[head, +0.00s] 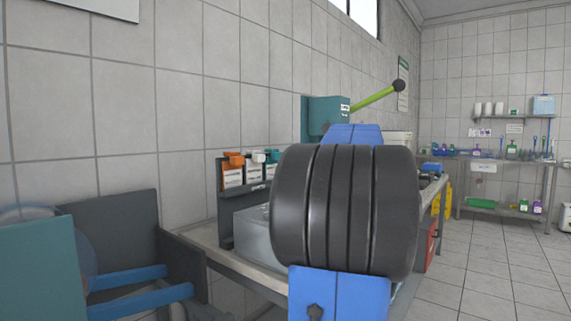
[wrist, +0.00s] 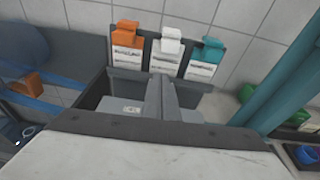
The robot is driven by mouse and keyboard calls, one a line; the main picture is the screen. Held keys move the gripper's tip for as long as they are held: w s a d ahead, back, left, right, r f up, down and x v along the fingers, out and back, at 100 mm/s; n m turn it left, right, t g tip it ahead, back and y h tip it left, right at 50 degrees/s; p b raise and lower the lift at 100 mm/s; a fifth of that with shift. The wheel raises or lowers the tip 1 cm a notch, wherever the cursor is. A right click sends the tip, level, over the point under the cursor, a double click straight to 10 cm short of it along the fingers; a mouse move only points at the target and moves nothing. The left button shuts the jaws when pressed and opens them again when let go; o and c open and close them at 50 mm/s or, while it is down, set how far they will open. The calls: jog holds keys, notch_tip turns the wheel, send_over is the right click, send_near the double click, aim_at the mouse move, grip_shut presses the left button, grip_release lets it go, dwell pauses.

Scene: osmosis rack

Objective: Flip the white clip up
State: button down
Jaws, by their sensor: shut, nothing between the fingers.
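The white clip (wrist: 171,41) sits at the top of a dark rack (wrist: 149,43), above a printed white label, between an orange clip (wrist: 126,34) and a teal clip (wrist: 207,52). In the head view the white clip (head: 258,157) also shows on the rack, left of my arm. My gripper (wrist: 161,80) has its two grey fingers together and empty. In the wrist view they lie below the white clip's label, pointing toward it; I cannot tell how far away they are. The head view hides the gripper behind my arm.
A teal press (head: 322,113) with a green lever (head: 374,97) stands behind the rack. A teal column (wrist: 275,92) rises right of the rack in the wrist view. A grey box (head: 251,230) sits on the bench. The tiled floor (head: 490,265) at right is clear.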

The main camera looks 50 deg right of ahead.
jog(key=d, duration=0.1)
send_near(255, 169)
jog(key=f, duration=0.1)
jog(key=shift+a+f, duration=0.2)
jog(key=shift+r+x, duration=0.2)
jog(key=shift+x, duration=0.8)
jog(key=shift+r+x, duration=0.25)
jog(key=shift+x, duration=0.8)
jog(key=shift+r+x, duration=0.2)
jog(key=shift+x, duration=0.8)
jog(key=shift+s+d, duration=0.1)
jog(key=shift+s, duration=0.05)
jog(key=shift+r, duration=0.2)
jog(key=shift+w+r, duration=0.45)
jog(key=shift+r, duration=0.85)
jog(key=shift+w+r, duration=0.45)
jog(key=shift+r, duration=0.85)
jog(key=shift+w+r, duration=0.45)
jog(key=shift+r, duration=0.85)
jog(key=r+v, duration=0.1)
jog(key=v, duration=0.7)
